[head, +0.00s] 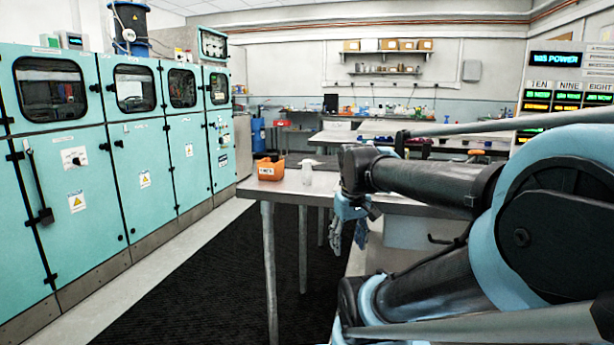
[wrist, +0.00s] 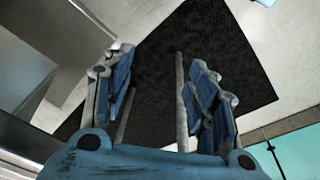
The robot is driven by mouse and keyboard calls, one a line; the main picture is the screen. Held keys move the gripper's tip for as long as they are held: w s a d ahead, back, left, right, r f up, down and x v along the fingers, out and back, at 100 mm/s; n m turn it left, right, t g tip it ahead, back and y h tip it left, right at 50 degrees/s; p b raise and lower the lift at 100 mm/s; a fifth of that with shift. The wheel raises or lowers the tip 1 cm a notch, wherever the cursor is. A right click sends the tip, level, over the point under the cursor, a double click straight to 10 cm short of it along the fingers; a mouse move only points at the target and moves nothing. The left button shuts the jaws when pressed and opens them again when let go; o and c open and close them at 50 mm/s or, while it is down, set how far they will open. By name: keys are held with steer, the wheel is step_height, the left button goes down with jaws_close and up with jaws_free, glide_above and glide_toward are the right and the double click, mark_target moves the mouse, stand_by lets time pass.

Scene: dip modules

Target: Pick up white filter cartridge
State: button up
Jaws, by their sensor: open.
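I cannot make out a white filter cartridge for certain in either view. A small pale, bottle-like object (head: 308,172) stands on the grey table in the head view, but I cannot tell whether it is the cartridge. My gripper (head: 347,243) hangs fingers down in front of the table, to the right of and below that object in the picture. In the wrist view my gripper (wrist: 155,68) is open, with its blue fingers wide apart and nothing between them. Dark matting and pale floor show beyond the fingers.
An orange bin (head: 268,171) stands near the left end of the grey table (head: 285,189). Teal cabinets (head: 140,181) line the left side. A dark floor mat (head: 205,290) lies clear between them and the table. Cluttered benches and shelves (head: 385,72) are at the back.

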steer(key=w+a+r+n, duration=0.3)
steer(key=w+r+n, duration=0.3)
steer(key=w+r, duration=1.15)
step_height(320, 180, up, 13)
steer(key=n+g, duration=0.2)
steer(key=n, duration=0.5)
glide_above(307, 161)
steer(key=f, duration=1.1)
steer(key=shift+w+f, duration=0.2)
steer(key=shift+f, duration=0.15)
steer(key=shift+w+f, duration=0.15)
steer(key=shift+f, duration=2.45)
steer(key=c, duration=1.2)
